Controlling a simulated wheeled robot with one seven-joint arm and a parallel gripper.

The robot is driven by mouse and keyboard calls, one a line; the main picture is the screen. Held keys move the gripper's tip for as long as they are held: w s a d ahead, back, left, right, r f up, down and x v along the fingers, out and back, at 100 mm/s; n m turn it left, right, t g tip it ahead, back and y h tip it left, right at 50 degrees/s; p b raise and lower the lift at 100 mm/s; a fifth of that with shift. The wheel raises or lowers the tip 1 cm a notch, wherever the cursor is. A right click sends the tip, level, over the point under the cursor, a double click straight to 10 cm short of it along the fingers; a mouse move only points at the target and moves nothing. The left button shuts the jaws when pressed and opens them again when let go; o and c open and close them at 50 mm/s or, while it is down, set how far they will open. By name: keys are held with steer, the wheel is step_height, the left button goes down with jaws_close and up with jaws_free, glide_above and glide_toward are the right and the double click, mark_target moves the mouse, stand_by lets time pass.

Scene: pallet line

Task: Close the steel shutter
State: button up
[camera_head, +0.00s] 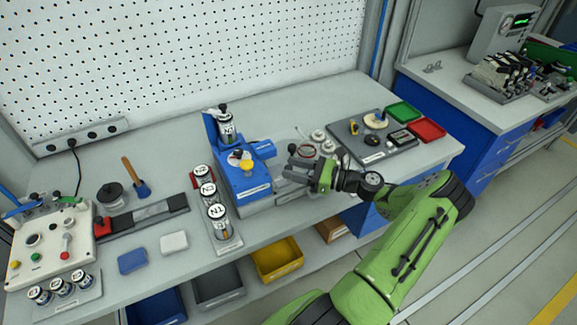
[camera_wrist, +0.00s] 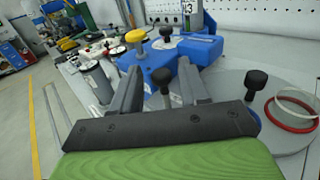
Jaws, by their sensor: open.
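I cannot tell for certain which part is the steel shutter. In the wrist view a grey flat plate (camera_wrist: 232,88) lies beside the blue fixture (camera_wrist: 150,62), with a black knob (camera_wrist: 256,80) standing on it at right. Another black knob (camera_wrist: 161,76) shows between my fingers, near the fixture's front. My gripper (camera_wrist: 160,76) is open, its fingers on either side of that knob in the picture; contact cannot be told. In the head view my gripper (camera_head: 292,163) is just right of the blue fixture (camera_head: 245,180) and hides part of the plate.
Labelled canisters (camera_head: 216,213) stand in a row left of the fixture. A canister (camera_head: 225,128) stands at its back. A dark tray (camera_head: 372,148), a green bin (camera_head: 404,112) and a red bin (camera_head: 429,130) lie right. A control box (camera_head: 50,245) stands far left.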

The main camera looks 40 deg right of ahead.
steer(key=shift+x, duration=1.05)
jaws_close()
steer(key=shift+w, duration=0.1)
